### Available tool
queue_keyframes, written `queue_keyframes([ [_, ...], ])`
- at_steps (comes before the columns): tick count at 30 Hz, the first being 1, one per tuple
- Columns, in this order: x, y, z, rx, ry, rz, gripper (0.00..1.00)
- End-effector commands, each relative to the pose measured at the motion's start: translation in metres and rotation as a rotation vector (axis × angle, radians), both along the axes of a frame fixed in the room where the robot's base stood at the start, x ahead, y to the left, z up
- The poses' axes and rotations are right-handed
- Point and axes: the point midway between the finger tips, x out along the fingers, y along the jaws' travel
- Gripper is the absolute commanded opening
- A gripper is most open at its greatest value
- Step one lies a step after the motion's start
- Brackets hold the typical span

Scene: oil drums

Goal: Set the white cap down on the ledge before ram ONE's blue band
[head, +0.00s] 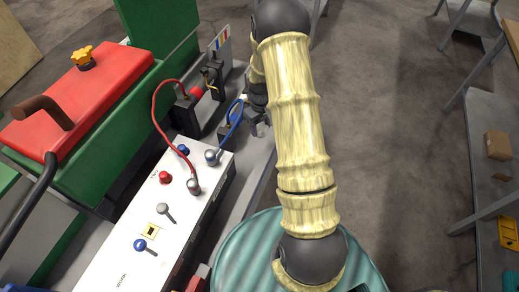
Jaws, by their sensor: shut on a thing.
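My gripper (257,122) is at the upper middle, partly behind my own arm, low over the grey bench beside the blue cable. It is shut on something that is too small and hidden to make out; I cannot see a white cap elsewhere. An upright plate with red, yellow and blue bands (220,43) stands just up and left of the gripper. Dark blocks stand before it, one with a red end (197,92). I cannot make out a ram number or the ledge before the blue band.
A white control box (150,225) with knobs and levers lies lower left. A red cable (155,100) and a blue cable (236,120) arch up from it. A red and green machine (85,95) fills the left. A ribbed teal drum (235,250) stands at the bottom. Shelving (480,130) is right.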

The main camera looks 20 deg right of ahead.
Motion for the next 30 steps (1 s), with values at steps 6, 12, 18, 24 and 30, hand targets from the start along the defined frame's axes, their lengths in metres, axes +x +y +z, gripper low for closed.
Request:
queue_keyframes([
  [6, -0.001, 0.002, -0.012, 0.001, 0.004, 0.002, 0.09],
  [12, -0.001, 0.002, -0.045, 0.001, 0.004, 0.002, 0.09],
  [18, 0.0, 0.003, -0.059, 0.0, 0.0, 0.004, 0.09],
  [24, 0.0, 0.0, -0.059, 0.0, 0.0, -0.002, 0.09],
  [30, -0.002, -0.002, -0.073, 0.001, 0.003, -0.005, 0.09],
])
